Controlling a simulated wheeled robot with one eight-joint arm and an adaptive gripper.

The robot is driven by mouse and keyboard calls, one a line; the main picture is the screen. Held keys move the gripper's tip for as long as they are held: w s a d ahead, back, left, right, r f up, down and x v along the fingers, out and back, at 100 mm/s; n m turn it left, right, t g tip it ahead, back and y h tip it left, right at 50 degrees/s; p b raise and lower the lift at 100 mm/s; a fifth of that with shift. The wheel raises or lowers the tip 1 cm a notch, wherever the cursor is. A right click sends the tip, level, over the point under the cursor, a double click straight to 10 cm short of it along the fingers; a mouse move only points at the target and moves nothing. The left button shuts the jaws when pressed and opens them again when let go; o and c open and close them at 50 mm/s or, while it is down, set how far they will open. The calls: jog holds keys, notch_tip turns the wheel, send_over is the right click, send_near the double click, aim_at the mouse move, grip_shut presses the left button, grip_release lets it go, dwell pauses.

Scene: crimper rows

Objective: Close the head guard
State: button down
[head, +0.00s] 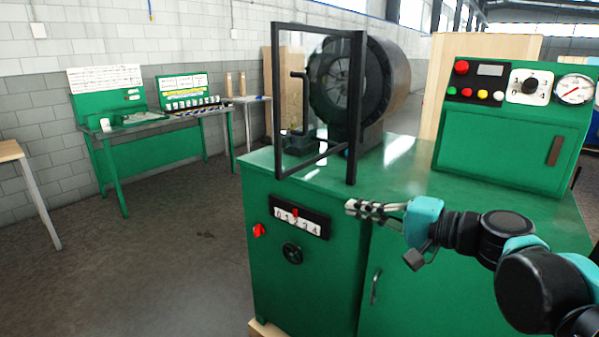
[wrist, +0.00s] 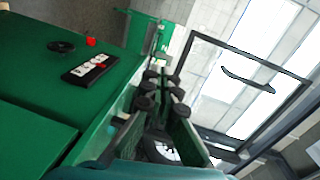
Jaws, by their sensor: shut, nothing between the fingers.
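The head guard is a clear panel in a black frame (head: 357,125), upright above the left end of the green machine top. It stands in front and to the left of the round black crimper head (head: 372,85) and overlaps part of its face. A dark bent handle (head: 304,98) shows on the panel. In the wrist view the guard's frame (wrist: 235,54) is tilted at the right, with its handle (wrist: 245,82). My gripper (head: 350,207) is shut and empty, at the cabinet's front edge, below and apart from the guard. Its fingers (wrist: 163,78) also show in the wrist view.
The control box (head: 500,152) with buttons and a gauge stands at the right of the machine top. A number strip (head: 300,222), red knob (head: 259,230) and black handwheel (head: 292,253) are on the cabinet front. Clear floor lies left; a green workbench (head: 150,130) stands by the wall.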

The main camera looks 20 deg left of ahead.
notch_tip(320, 180, up, 4)
jog(key=s+y, duration=0.1)
jog(key=m, duration=0.1)
send_near(288, 169)
jog(key=shift+y, duration=0.3)
jog(key=shift+f+x, duration=0.2)
jog(key=shift+x, duration=3.2)
jog(key=shift+w+a, duration=0.1)
jog(key=shift+w+a, duration=0.1)
jog(key=shift+a, duration=0.5)
jog(key=w+a+m+t+h, duration=0.2)
jog(key=w+a+t, duration=0.1)
jog(key=w+a, duration=0.4)
jog(key=w+a+m+t+h, duration=0.1)
jog(key=w+a+m+t, duration=0.2)
jog(key=a, duration=0.7)
jog(key=w+a+m+t+h, duration=0.2)
jog(key=w+h, duration=0.4)
jog(key=w, duration=0.5)
jog(key=w+a+m+t+h, duration=0.2)
jog(key=w+m+t+h, duration=0.3)
jog(key=w, duration=0.6)
jog(key=shift+w+m+h, duration=0.25)
jog(key=shift+m+h, duration=0.55)
